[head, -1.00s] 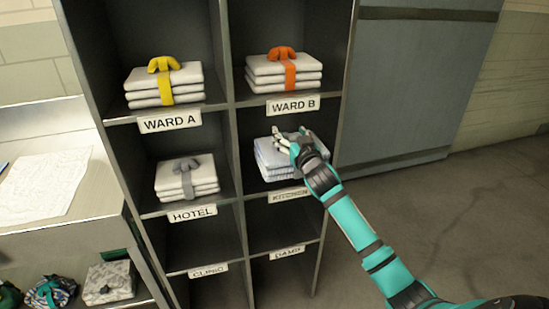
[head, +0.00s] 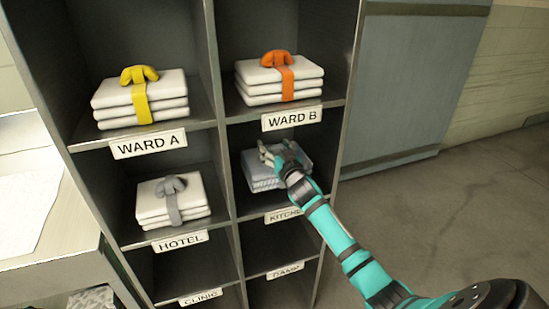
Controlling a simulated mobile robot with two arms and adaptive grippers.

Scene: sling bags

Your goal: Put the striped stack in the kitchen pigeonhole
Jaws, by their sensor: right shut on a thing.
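The striped stack (head: 262,180), pale blue-grey and folded, sits inside the kitchen pigeonhole, above the KITCHEN label (head: 283,215). My right gripper (head: 275,157) reaches into that pigeonhole from the right and is shut at the top of the stack, on its strap or knot. The fingers and wrist hide the stack's top and right side. I cannot tell whether the stack rests fully on the shelf floor. My left gripper is not in view.
White stacks stand in WARD A with a yellow strap (head: 140,100), WARD B with an orange strap (head: 280,78), and HOTEL with a grey strap (head: 172,200). The CLINIC (head: 195,270) and DAMP (head: 275,250) pigeonholes look empty. A counter (head: 65,235) stands at the left.

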